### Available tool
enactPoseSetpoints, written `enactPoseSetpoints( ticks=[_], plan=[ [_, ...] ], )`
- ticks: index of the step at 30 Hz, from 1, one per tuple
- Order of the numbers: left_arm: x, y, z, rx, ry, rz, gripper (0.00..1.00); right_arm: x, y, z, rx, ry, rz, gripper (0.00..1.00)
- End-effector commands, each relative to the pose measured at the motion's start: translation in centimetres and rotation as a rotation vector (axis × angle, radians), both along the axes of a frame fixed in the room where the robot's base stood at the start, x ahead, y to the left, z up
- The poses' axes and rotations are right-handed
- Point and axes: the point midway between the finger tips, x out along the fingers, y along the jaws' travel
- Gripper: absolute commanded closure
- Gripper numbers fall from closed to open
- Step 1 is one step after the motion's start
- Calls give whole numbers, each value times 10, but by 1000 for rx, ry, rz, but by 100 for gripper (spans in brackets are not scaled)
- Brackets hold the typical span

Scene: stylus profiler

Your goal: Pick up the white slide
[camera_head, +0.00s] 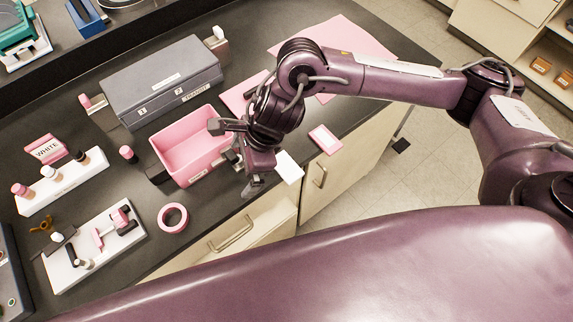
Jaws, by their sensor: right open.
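A flat white rectangle (289,167), which looks like the white slide, lies at the counter's front edge and appears to stick out past it. My right gripper (240,160) is just left of it, at the right side of the pink bin. The gripper is open, and nothing shows between its fingers. It looks apart from the white slide, though their heights are hard to compare. My left gripper is not in view.
The pink bin (188,146) stands before a grey case (160,82). A pink-and-white card (325,139) lies to the right. A pink tape ring (172,217), a white rack (63,183) and a white instrument base (70,270) are left. Drawers with handles (232,233) are below the edge.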

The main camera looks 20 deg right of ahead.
Motion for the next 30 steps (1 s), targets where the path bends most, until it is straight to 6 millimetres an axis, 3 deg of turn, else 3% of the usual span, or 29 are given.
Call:
enactPoseSetpoints(
  ticks=[3,6,9,13,23,30],
  plan=[
    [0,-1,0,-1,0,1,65,10,-54,0,-159,-18,185,0],
    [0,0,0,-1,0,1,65,12,-89,3,-249,-5,298,0],
    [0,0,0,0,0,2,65,13,-110,4,-299,12,362,0],
    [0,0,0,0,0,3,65,11,-116,-5,-315,25,392,0],
    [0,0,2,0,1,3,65,11,-111,-27,-313,24,391,0],
    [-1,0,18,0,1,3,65,12,-103,-58,-315,24,389,0]
  ],
)
